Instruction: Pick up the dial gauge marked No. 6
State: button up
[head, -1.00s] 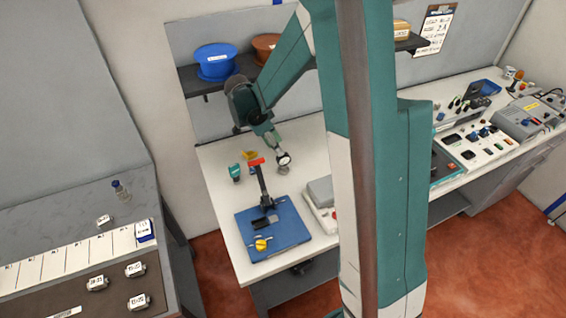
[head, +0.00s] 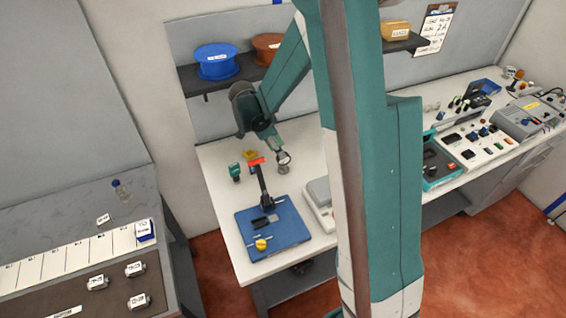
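A small dial gauge with a round white face (head: 284,158) stands upright on a small grey base near the back of the white workbench. Its mark is too small to read. My gripper (head: 277,149) is small in the head view, pointing down right at the top of the gauge. It overlaps or nearly touches the gauge. I cannot tell whether its fingers are open or shut, or whether they are around the gauge.
A blue plate (head: 284,236) with an upright red-handled lever (head: 258,162) stands in front of the gauge. A small green item (head: 235,172) and a yellow one (head: 249,154) are to the left. A grey-white device (head: 319,203) is to the right. A shelf (head: 205,86) holds spools above.

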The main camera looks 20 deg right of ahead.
aim_at(283, 162)
jog(key=shift+x, duration=2.55)
jog(key=shift+w+d, duration=0.1)
jog(key=shift+c, duration=0.6)
grip_shut()
